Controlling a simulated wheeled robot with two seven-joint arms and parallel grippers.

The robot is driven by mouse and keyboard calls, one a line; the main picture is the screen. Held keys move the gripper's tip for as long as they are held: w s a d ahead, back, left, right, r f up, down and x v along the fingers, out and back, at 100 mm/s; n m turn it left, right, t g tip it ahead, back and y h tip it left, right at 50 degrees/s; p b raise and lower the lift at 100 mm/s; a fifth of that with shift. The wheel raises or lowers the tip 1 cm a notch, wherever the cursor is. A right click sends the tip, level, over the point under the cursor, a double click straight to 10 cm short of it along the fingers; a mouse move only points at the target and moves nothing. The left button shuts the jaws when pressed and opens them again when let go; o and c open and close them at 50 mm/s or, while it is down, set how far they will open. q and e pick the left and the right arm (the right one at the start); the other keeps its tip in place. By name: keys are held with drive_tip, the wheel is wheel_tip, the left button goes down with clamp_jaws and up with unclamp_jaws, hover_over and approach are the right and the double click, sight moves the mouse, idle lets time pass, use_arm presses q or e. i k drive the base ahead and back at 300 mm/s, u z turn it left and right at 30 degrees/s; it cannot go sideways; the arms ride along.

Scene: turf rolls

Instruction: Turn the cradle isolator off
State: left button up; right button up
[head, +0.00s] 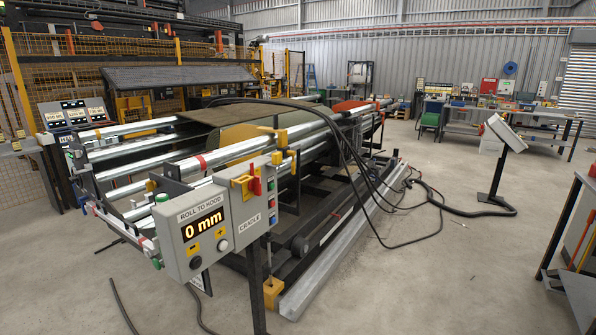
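The cradle's grey control box (205,228) stands at the front end of the roller cradle (235,150). Its front face reads "ROLL TO HOOD" with a lit display (203,225) showing "0 mm". A red isolator handle (255,184) on a yellow plate (241,186) is on the box's right-hand part, above the label "CRADLE". The handle looks roughly upright, but it is too small to tell its exact setting. Several small coloured buttons (272,203) run down the side panel right of it. Neither of my grippers is in view.
Black cables (375,205) run from the cradle across the floor to a screen on a stand (503,135). A bench edge (570,235) is at the right. Yellow mesh fencing (60,62) stands at the back left. The concrete floor (430,275) front right is clear.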

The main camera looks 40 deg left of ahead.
sight(255, 185)
drive_tip(key=i, duration=3.65)
drive_tip(key=u, duration=2.65)
